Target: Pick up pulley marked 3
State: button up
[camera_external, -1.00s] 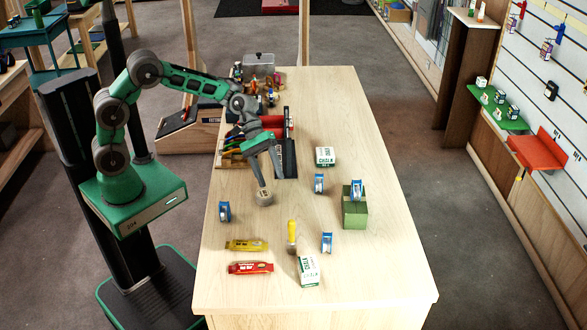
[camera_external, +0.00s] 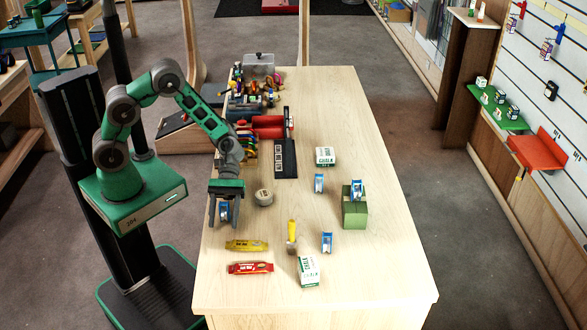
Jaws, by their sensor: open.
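Several blue and white pulleys are on the wooden table; their markings are too small to read. One pulley (camera_external: 224,212) is at the table's left edge, partly hidden by my gripper (camera_external: 224,221). My gripper is open and points down, with its fingers on either side of this pulley; I cannot tell whether they touch it. A second pulley (camera_external: 319,183) stands near the middle of the table. Another pulley (camera_external: 327,242) stands nearer the front.
A round tan tin (camera_external: 264,197) stands just right of my gripper. A yellow packet (camera_external: 246,245), a red packet (camera_external: 251,267), a yellow-handled brush (camera_external: 292,236) and a chalk box (camera_external: 308,270) lie in front. Another chalk box (camera_external: 325,156) lies farther back. The table's right side is clear.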

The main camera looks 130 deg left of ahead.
grip_shut()
dwell(0.5)
